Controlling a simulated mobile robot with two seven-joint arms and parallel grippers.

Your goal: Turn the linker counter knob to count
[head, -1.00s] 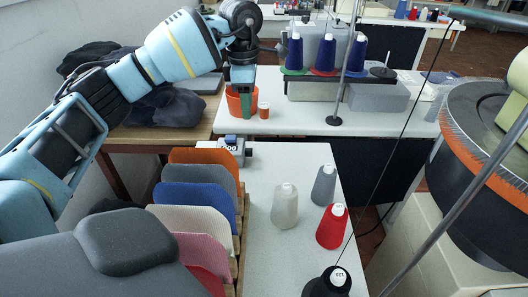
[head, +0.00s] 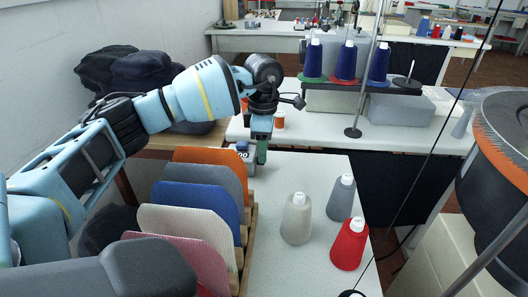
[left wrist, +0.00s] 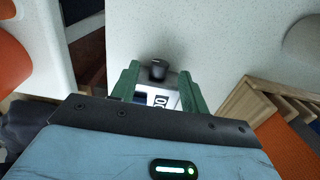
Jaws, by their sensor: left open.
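The linker counter (head: 246,158) is a small grey box with a blue part on top and a number display, near the far left of the near white table. In the left wrist view the counter (left wrist: 172,92) shows its display digits and a dark round knob (left wrist: 158,70). My left gripper (head: 262,153) points down over the counter and partly hides it. In the left wrist view its green fingers (left wrist: 158,88) are apart, with the knob and display seen between them. I cannot tell whether they touch the knob. My right gripper is out of view.
A cream cone (head: 297,218), a grey cone (head: 341,198) and a red cone (head: 349,244) stand to the right. A thin dark pole crosses the right side. White tabletop between is clear.

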